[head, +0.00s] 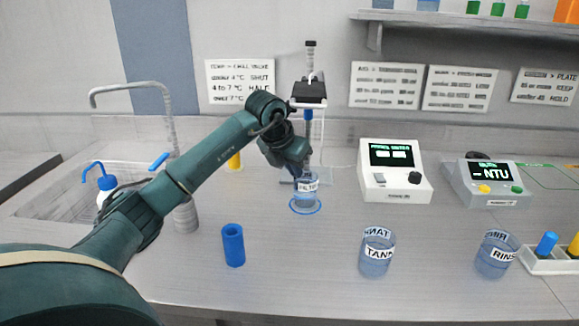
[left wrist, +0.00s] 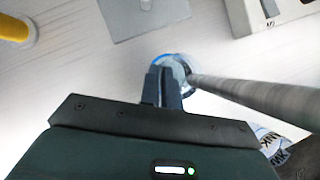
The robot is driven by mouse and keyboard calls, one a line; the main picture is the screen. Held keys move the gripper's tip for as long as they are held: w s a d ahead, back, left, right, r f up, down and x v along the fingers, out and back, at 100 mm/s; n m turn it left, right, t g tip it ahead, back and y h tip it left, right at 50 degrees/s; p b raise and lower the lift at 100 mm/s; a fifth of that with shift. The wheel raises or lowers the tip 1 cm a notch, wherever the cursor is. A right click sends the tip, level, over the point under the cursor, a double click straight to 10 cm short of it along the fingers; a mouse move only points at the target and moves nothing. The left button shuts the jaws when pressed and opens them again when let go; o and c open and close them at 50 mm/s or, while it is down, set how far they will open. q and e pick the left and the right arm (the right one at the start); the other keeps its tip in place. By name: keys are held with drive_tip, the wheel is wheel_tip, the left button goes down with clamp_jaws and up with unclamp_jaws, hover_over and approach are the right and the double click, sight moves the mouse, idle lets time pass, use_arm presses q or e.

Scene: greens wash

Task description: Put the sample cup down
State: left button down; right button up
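The sample cup (head: 306,184) is a small clear blue cup with a white label, partly covered by my left gripper in the head view. My left gripper (head: 299,172) reaches down to the cup's rim from the left. In the left wrist view, the dark fingers (left wrist: 162,88) are close together at the edge of the cup (left wrist: 178,66), apparently shut on its wall. My right gripper is in neither view.
A stand with a probe (head: 309,92) rises just behind the cup. A white meter (head: 394,190) and a grey NTU meter (head: 489,188) stand to the right. A blue cylinder (head: 233,246), the TANK cup (head: 376,260) and the RINSE cup (head: 494,263) stand in front.

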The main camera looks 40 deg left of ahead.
use_arm(q)
drive_tip(key=shift+s+r, duration=0.1)
drive_tip(key=shift+d, duration=0.15)
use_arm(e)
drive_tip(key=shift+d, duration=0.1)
use_arm(q)
drive_tip(key=c, duration=1.9)
unclamp_jaws()
drive_tip(key=shift+r, duration=0.25)
drive_tip(key=s+b, duration=0.3)
drive_tip(key=s, duration=0.9)
drive_tip(key=shift+s+r, duration=0.2)
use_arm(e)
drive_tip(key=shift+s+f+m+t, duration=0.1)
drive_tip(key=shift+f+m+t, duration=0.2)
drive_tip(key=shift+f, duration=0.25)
